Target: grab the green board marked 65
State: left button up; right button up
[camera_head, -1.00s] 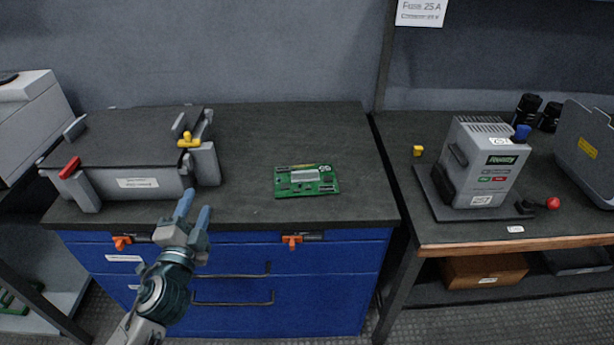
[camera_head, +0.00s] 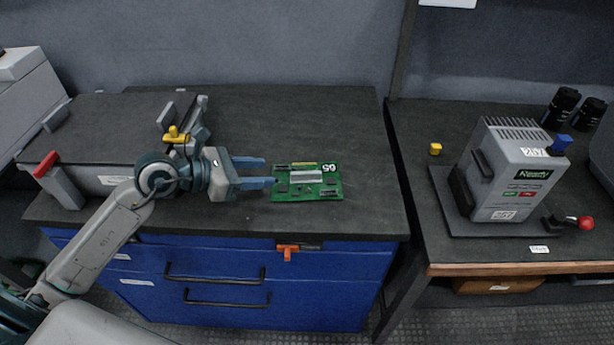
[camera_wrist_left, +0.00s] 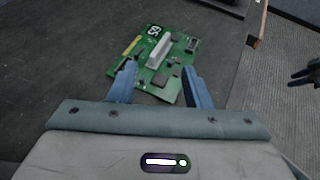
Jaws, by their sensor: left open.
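The green board marked 65 (camera_head: 308,190) lies flat on the dark top of the blue cabinet. It has a pale raised block across its middle, and its number shows at the far right corner. My left gripper (camera_head: 268,173) is open at the board's left edge, fingers pointing right towards it. In the left wrist view the board (camera_wrist_left: 152,84) lies ahead, its near part between the two open blue fingertips (camera_wrist_left: 158,80). I cannot tell whether the fingers touch it. My right gripper is not clearly seen in the head view; a dark gripper-like part (camera_wrist_left: 305,75) shows at the wrist view's right edge.
A grey case with a red clip (camera_head: 45,164) and a yellow handle (camera_head: 176,135) stands on the left, behind my arm. A grey device (camera_head: 505,170) stands on the right bench, across a gap. The cabinet top (camera_head: 320,115) behind the board is clear.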

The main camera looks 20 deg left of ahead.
aim_at(297, 183)
pick_arm(q)
jog(key=shift+x, duration=2.65)
jog(key=shift+p+x, duration=0.4)
jog(key=shift+x, duration=1.85)
jog(key=shift+a+f, duration=0.1)
pick_arm(e)
jog(key=x, duration=0.3)
jog(key=shift+s, duration=0.2)
pick_arm(q)
jog(key=shift+c, duration=0.4)
grip_shut()
